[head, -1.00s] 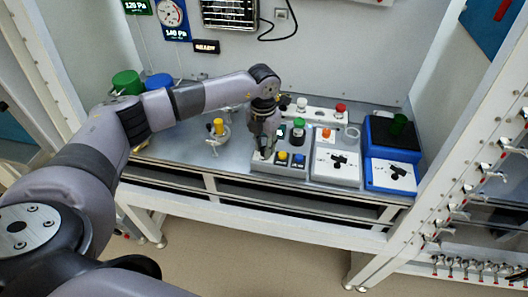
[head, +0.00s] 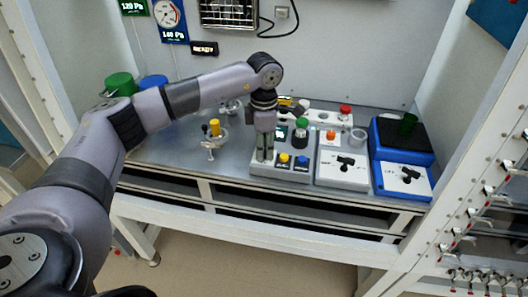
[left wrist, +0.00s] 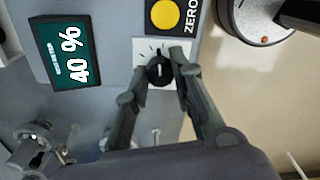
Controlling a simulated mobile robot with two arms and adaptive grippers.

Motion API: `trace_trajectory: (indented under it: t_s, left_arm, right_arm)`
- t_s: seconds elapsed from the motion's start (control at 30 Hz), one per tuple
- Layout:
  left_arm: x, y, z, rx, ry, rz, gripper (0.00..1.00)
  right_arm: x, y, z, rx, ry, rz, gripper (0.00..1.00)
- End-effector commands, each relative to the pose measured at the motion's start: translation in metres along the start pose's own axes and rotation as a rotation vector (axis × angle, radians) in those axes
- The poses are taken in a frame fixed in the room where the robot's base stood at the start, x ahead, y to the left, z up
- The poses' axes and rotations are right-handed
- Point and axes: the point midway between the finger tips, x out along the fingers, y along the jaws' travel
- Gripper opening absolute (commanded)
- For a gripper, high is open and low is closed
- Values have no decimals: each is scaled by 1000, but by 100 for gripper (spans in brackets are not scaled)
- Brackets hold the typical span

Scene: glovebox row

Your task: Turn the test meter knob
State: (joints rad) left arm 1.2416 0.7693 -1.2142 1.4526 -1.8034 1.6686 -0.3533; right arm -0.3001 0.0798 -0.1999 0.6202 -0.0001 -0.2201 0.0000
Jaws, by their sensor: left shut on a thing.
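The test meter (head: 296,180) is a light grey box on the bench with yellow and blue buttons on its front. Its small black knob (left wrist: 159,70) shows in the left wrist view on a white plate with tick marks, beside a display (left wrist: 68,53) reading 40 %. My left gripper (left wrist: 157,78) is shut on the knob, with one finger at each side of it. In the head view my left gripper (head: 265,152) points down at the meter's left front, and hides the knob. My right gripper is in neither view.
A yellow ZERO button (left wrist: 163,15) sits close to the knob. A stand with a yellow top (head: 215,128) is left of the meter. A white box (head: 343,170) and a blue balance-like device (head: 402,178) stand to the right. The bench's front edge is near.

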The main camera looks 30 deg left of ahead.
Motion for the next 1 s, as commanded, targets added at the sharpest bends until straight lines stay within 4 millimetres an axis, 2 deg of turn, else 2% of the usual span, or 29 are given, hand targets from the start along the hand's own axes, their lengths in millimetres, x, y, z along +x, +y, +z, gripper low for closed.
trace_trajectory:
  t_s: [0.33,0.87,0.9,1.0]
  left_arm:
    - [-1,1,1,131,-1,3,0]
    - [-2,1,1,149,-1,3,0]
    - [-2,1,1,149,-1,3,25]
    - [-2,0,1,149,0,2,32]
  right_arm:
    - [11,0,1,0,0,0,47]
    - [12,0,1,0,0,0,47]
    - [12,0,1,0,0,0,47]
    - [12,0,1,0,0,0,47]
